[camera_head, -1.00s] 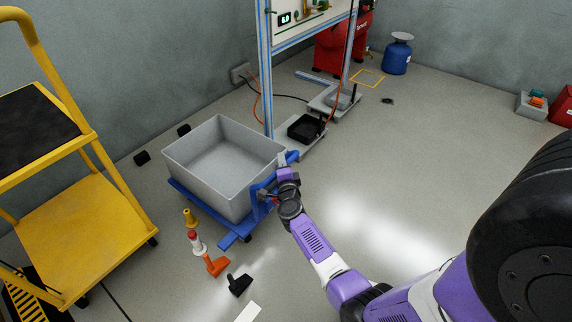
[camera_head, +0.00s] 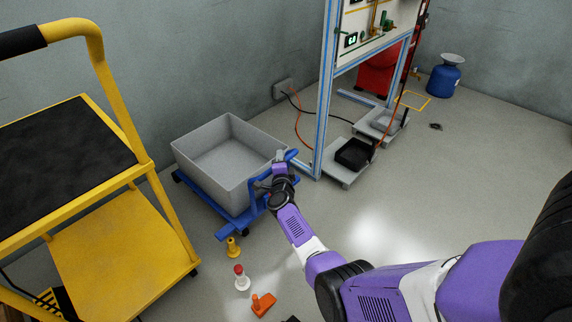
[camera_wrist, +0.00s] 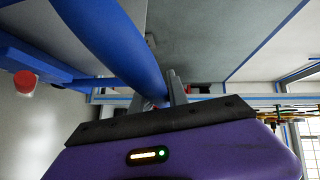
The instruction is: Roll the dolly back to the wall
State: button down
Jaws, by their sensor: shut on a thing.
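The dolly is a low blue frame (camera_head: 205,200) with a blue push handle (camera_head: 262,187) at its right end. It bears a large open grey bin (camera_head: 205,183), which looks empty. The bin's far side is close to the grey wall (camera_head: 190,85); I cannot tell whether the dolly touches it. My gripper (camera_head: 281,160) is at the upper part of the handle and shut on it. In the wrist view, the blue handle tube (camera_wrist: 118,48) runs between the fingers (camera_wrist: 176,88). The dolly's far wheels are hidden behind the bin.
A yellow step cart (camera_head: 120,245) stands left of the dolly. A yellow cone-like piece (camera_head: 232,247), a red-topped white piece (camera_head: 241,278) and an orange piece (camera_head: 263,304) lie in front. A blue-framed bench (camera_head: 322,110) with trays is right.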

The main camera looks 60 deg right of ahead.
jog(key=shift+w+d, duration=0.1)
jog(key=shift+w, duration=0.65)
jog(key=c, duration=1.3)
grip_release()
jog(key=shift+s, duration=0.1)
jog(key=p+v, duration=0.5)
jog(key=v, duration=0.2)
jog(key=shift+s+a, duration=0.15)
jog(key=shift+a, duration=0.2)
